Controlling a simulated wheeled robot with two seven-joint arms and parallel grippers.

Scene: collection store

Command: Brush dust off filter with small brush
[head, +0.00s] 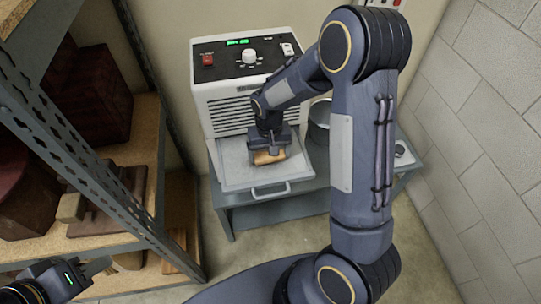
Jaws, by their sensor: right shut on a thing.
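The filter (236,174) shows as a pale flat panel in a grey frame with a front handle, sticking out from the lower front of a white machine. My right gripper (270,150) is over the filter and shut on the small brush (268,158), of which a light-brown wooden part shows. The bristles are hidden, so I cannot tell whether they touch the filter. My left gripper (100,266) is at the lower left edge, partly cut off, away from the filter; its opening cannot be made out.
The white machine (222,98), with a green display and knob, stands on a grey table (240,212). A metal pot (319,118) stands right of the filter, partly behind my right arm. A metal shelf (125,205) with boxes and wooden blocks bounds the left; a block wall (475,120) bounds the right.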

